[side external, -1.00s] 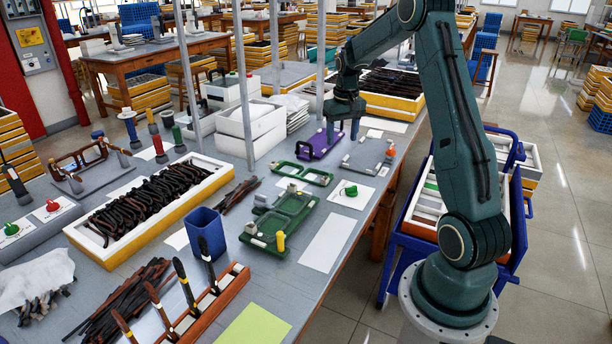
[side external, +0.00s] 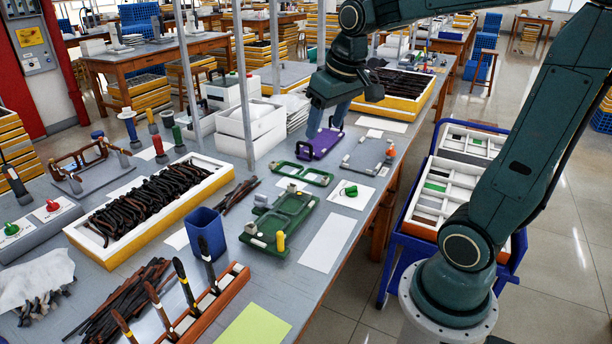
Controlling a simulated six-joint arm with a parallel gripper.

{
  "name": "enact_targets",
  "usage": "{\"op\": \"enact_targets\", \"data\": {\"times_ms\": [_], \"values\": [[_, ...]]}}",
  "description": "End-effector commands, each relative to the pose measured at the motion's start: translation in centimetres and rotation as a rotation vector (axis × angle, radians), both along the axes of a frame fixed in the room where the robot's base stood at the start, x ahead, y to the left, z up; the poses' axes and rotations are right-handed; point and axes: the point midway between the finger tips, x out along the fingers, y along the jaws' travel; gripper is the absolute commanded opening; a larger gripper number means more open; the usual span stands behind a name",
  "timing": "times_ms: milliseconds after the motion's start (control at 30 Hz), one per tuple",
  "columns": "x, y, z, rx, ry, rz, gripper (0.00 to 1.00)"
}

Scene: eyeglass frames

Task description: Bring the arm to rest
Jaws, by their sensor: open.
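My gripper (side external: 326,118) hangs in the air above the far part of the workbench (side external: 325,287), pointing down. Its two blue-grey fingers are apart with nothing seen between them. Below it lies a purple frame-shaped fixture (side external: 319,144) on the bench. The fingertips look a little above and behind the purple piece in the picture; I cannot tell the exact gap. My arm reaches in from the right, over the bench edge.
A grey plate (side external: 364,155), a green frame (side external: 301,173) and a green fixture (side external: 282,218) lie nearby. A white box (side external: 250,130), metal posts (side external: 275,60) and a yellow-sided tray of dark parts (side external: 393,104) stand around. A blue cart (side external: 400,255) stands beside the bench.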

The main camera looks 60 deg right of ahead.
Motion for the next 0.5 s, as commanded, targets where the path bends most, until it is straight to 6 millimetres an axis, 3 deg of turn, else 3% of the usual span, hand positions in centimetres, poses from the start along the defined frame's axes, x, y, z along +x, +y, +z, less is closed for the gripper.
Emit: {"op": "enact_targets", "data": {"times_ms": [200, 500], "values": [[-3.7, 4.1, 0.7, -0.011, -0.058, 0.092, 0.60], [-8.9, 8.0, 0.2, -0.017, -0.133, 0.210, 0.60]]}}
